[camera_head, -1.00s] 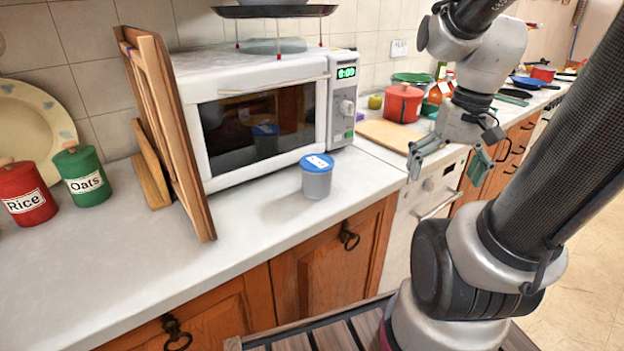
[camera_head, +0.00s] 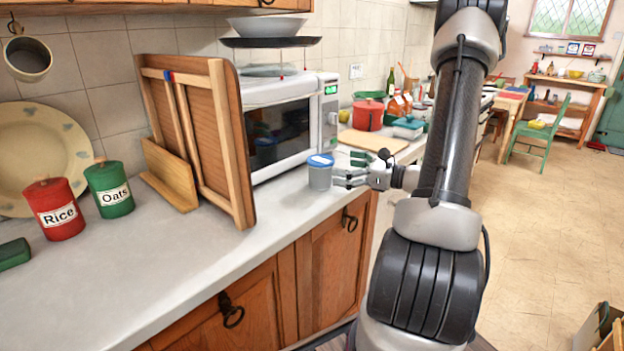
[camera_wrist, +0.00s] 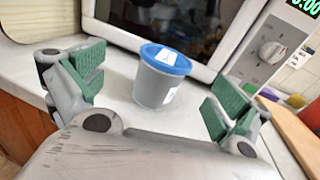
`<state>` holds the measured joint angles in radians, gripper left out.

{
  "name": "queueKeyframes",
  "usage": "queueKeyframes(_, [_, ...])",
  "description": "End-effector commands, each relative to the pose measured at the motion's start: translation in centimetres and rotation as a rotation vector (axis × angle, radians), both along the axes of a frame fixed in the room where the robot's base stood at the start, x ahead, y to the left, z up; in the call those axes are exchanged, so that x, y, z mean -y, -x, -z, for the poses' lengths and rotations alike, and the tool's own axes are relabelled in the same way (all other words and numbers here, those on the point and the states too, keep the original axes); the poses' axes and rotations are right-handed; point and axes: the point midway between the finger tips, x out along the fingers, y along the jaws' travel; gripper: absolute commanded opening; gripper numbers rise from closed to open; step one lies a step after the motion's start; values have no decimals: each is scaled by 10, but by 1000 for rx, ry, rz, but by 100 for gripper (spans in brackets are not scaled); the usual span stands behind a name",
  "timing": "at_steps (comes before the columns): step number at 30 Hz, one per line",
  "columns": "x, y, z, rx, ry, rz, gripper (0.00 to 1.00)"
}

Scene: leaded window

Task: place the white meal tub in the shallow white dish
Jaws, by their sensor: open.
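The meal tub (camera_head: 320,175) is pale grey with a blue lid and a white label. It stands upright on the counter in front of the microwave. My gripper (camera_head: 348,178) is open at the tub's right side in the head view. In the wrist view the tub (camera_wrist: 162,80) stands ahead of the gap between the green-padded fingers of my gripper (camera_wrist: 155,95), and nothing is held. A pale shallow bowl (camera_head: 268,26) sits high above the microwave on a dark pan; I cannot tell whether it is the shallow white dish.
The white microwave (camera_head: 285,125) stands behind the tub. A wooden rack (camera_head: 215,140) stands to its left, with the red Rice (camera_head: 57,212) and green Oats (camera_head: 110,190) canisters further left. A chopping board (camera_head: 372,141) and red pot (camera_head: 368,115) lie to the right. The front left counter is mostly clear.

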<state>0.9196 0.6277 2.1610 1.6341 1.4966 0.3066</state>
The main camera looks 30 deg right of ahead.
Motion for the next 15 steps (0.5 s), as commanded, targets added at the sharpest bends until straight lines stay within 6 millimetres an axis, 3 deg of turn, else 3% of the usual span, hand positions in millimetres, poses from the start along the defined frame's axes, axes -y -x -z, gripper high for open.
queueKeyframes(4, [1, -10, -12, 22, -62, 27, 100])
queueKeyframes(15, [-23, -51, -4, 16, -66, 21, 100])
